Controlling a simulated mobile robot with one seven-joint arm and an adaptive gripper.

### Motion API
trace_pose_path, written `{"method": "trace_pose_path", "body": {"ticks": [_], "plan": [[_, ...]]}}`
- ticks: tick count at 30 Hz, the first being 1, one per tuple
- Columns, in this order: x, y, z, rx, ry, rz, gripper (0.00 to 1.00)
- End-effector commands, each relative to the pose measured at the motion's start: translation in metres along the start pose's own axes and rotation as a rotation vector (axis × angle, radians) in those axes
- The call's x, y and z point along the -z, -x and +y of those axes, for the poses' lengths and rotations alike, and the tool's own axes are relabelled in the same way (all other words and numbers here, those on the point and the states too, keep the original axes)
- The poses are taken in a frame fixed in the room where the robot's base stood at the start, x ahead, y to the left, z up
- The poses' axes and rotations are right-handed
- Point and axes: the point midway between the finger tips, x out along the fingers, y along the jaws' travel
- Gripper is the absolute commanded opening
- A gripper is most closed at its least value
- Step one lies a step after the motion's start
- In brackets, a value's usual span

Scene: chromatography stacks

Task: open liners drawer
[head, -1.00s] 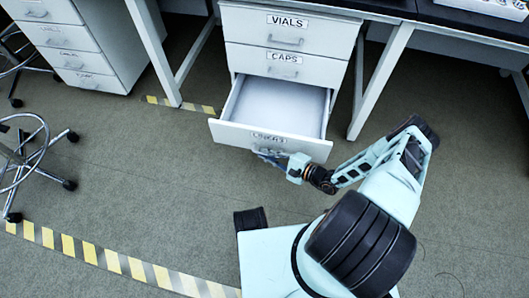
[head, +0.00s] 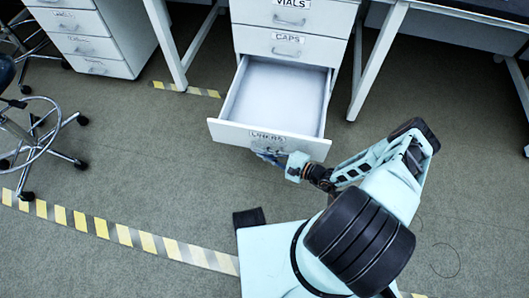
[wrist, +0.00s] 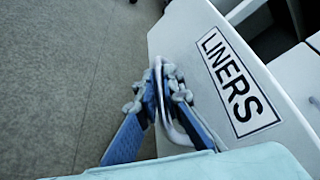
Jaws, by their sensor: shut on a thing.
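The liners drawer (head: 268,138) is the lowest drawer of the white cabinet in the head view. It is pulled well out, and its inside looks empty. Its front with the LINERS label (wrist: 238,82) fills the right of the wrist view. My gripper (head: 268,158) is at the drawer front, below the label. In the wrist view my gripper (wrist: 158,88) has its blue fingers closed around the metal handle (wrist: 168,125). Part of the handle is hidden by the fingers.
Above are the shut caps drawer (head: 285,50) and vials drawer (head: 300,14). A second drawer cabinet (head: 90,45) and a wheeled stool (head: 45,145) stand at the left. Yellow-striped tape (head: 120,238) crosses the floor. Desk legs (head: 378,60) stand right of the drawer.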

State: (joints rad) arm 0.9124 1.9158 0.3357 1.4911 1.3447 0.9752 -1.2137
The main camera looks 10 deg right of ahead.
Motion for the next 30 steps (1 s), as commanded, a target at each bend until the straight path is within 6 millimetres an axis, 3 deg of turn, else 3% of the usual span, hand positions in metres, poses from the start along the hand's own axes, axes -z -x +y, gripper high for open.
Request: {"method": "trace_pose_path", "body": {"ticks": [15,16,20,30], "plan": [[0.0016,0.0008,0.0006,-0.002,0.000,0.004,0.00],[0.0016,0.0008,0.0006,-0.002,0.000,0.003,0.10],[0.0013,0.0007,0.0005,-0.002,0.000,0.003,0.24],[-0.0005,0.0006,-0.0019,0.000,0.000,0.001,0.25]]}}
